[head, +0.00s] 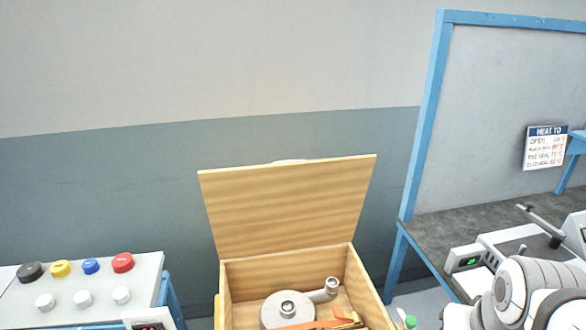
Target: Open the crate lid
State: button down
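The wooden crate (364,287) stands at the bottom middle of the head view, its lower part cut off by the frame edge. Its lid (288,208) stands up at the back, open and leaning slightly backward. Nothing is seen holding the lid. Inside the crate lie a grey round part with a short pipe (288,308) and some orange pieces (335,323), partly cut off. My arm shows at the bottom right, apart from the crate. My gripper is not in view.
A panel with coloured and white knobs (91,265) stands left of the crate. At right, a blue-framed bench (433,255) carries a device with a green display (468,262). A sign (545,148) hangs behind it. A green-capped item (410,322) is near the crate's right side.

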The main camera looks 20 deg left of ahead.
aim_at(282, 206)
jog(key=z, duration=0.75)
jog(key=k, duration=1.05)
jog(key=u, duration=1.75)
jog(key=i, duration=1)
jog(key=z, duration=0.05)
